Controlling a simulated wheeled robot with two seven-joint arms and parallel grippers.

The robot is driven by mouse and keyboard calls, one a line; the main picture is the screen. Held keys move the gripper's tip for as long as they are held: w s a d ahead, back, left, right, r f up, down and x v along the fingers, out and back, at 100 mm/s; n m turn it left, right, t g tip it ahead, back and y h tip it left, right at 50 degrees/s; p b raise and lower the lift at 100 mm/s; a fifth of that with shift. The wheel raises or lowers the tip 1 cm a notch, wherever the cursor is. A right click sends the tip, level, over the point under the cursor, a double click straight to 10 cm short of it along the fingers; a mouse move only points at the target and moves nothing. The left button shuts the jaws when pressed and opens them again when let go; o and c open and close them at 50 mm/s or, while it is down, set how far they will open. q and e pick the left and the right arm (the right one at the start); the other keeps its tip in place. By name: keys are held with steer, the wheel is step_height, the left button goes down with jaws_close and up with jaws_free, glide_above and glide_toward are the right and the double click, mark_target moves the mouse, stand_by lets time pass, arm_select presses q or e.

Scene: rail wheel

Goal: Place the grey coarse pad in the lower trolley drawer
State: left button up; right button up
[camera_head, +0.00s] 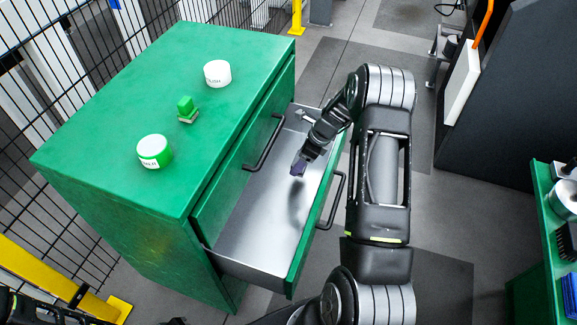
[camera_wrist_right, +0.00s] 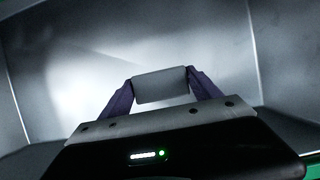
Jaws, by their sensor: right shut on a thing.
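The green trolley's lower drawer (camera_head: 250,238) is pulled open, and its bare grey metal inside shows no loose thing on the visible floor. My right gripper (camera_head: 298,168) reaches down into the drawer opening from the right. In the right wrist view its two purple fingers (camera_wrist_right: 161,88) are shut on the grey coarse pad (camera_wrist_right: 160,84). The pad is held above the drawer floor, with metal walls around it. In the head view the pad is hidden or too small to tell.
The trolley top (camera_head: 225,55) carries a white round container (camera_head: 217,73), a green block (camera_head: 187,109) and a green-and-white container (camera_head: 154,151). The upper drawer (camera_head: 240,170) is shut. A wire fence stands at left. A green shelf (camera_head: 550,240) with items is at right.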

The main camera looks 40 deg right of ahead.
step_height(320, 180, down, 4)
steer(key=shift+r, duration=0.2)
steer(key=shift+w+a, duration=0.1)
steer(key=shift+w+a, duration=0.2)
steer(key=shift+w, duration=0.1)
steer(key=w+a, duration=0.1)
steer(key=w, duration=0.1)
steer(key=shift+w+a+f, duration=0.3)
steer(key=shift+a+f, duration=0.05)
steer(key=shift+f, duration=0.05)
steer(key=o, duration=1.2)
